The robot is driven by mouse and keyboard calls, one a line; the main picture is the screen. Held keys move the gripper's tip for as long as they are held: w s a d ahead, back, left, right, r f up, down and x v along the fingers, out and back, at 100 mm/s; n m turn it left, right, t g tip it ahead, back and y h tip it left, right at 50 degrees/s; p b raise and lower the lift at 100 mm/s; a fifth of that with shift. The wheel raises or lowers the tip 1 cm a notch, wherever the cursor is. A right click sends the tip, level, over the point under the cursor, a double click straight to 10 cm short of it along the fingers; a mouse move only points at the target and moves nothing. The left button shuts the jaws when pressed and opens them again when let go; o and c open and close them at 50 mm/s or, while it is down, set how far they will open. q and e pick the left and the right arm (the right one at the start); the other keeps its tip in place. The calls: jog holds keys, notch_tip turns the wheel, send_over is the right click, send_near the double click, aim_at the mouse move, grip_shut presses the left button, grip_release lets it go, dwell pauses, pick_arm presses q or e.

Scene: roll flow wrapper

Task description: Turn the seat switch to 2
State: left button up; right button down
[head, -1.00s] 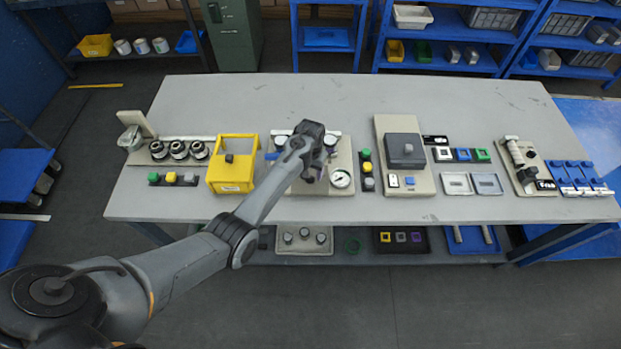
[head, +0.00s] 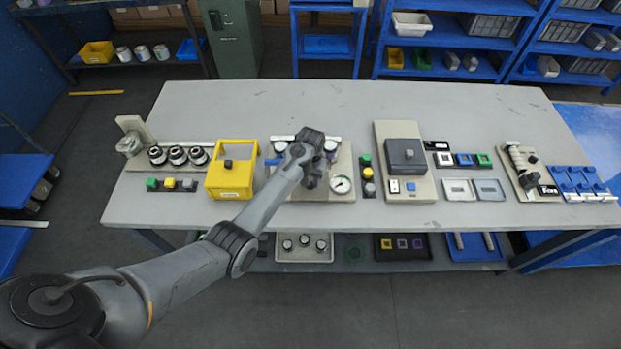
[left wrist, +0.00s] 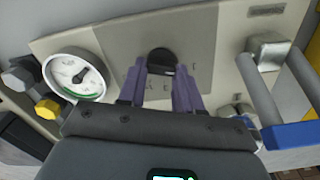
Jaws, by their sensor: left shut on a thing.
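The seat switch is a black round knob (left wrist: 163,58) on a darker grey patch of the beige panel (left wrist: 120,42) in the left wrist view. Markings around it are partly hidden by my fingers, and I cannot read its setting. My left gripper (left wrist: 165,75) has its purple fingers shut on the knob, one on each side. In the head view my left gripper (head: 309,182) is over the same panel and hides the knob. My right gripper is not in view.
A white dial gauge (left wrist: 74,76) is beside the gripper on the panel. A blue-handled lever (left wrist: 295,135) is on the other side. In the head view, a yellow frame box (head: 231,178) stands left of the panel and a button strip (head: 367,173) right.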

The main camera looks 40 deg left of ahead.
pick_arm(q)
jog(key=shift+r+m+p, duration=0.2)
jog(key=shift+m+p, duration=1.1)
jog(key=shift+p, duration=0.25)
jog(key=shift+f+m+p, duration=0.1)
jog(key=shift+m+p, duration=0.6)
jog(key=shift+m, duration=0.4)
jog(key=shift+d+f+m+p, duration=0.1)
jog(key=shift+m+p, duration=0.35)
jog(key=shift+m, duration=0.55)
jog(key=o, duration=1)
jog(key=shift+o, duration=0.2)
